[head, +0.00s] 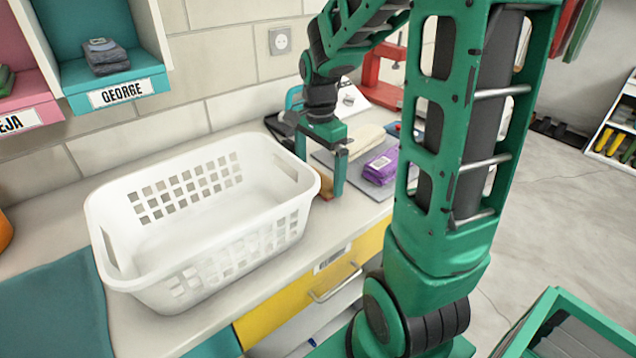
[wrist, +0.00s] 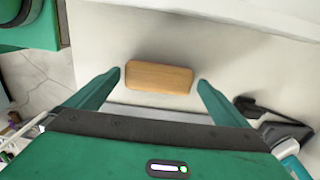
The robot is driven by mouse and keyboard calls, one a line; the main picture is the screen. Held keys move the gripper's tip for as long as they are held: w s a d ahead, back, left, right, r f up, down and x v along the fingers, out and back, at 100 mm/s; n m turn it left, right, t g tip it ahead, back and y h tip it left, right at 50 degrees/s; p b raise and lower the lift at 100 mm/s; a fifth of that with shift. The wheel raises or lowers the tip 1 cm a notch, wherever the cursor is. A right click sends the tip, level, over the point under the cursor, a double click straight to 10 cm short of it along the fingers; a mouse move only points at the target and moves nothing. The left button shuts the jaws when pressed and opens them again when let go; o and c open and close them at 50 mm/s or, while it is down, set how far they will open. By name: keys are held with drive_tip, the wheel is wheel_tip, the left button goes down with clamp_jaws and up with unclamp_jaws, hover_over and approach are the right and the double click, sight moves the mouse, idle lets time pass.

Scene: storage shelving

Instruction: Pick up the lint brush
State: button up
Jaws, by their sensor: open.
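The lint brush appears to be the brown wooden block (wrist: 158,77) lying on the pale counter in the wrist view. Its underside is hidden. In the head view a small brown part of it (head: 326,186) shows beside the basket, mostly hidden by my gripper. My gripper (head: 320,172) is open and points down over the counter. In the wrist view its two green fingers (wrist: 158,82) stand at either end of the block, with small gaps visible. I cannot tell the exact height of the fingertips above the counter.
A white laundry basket (head: 205,255) stands close left of my gripper. A purple pack (head: 381,166) and a cream folded cloth (head: 362,140) lie on a grey board to the right. A red stand (head: 384,75) is behind. The counter's front edge is close, above a yellow drawer (head: 290,300).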

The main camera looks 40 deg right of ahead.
sight(319, 176)
wheel_tip(319, 176, down, 2)
drive_tip(key=shift+f, duration=0.1)
drive_tip(key=c, duration=0.9)
drive_tip(key=shift+c, duration=0.2)
drive_tip(key=shift+r, duration=0.2)
wheel_tip(319, 176, up, 10)
drive_tip(key=shift+f, duration=0.1)
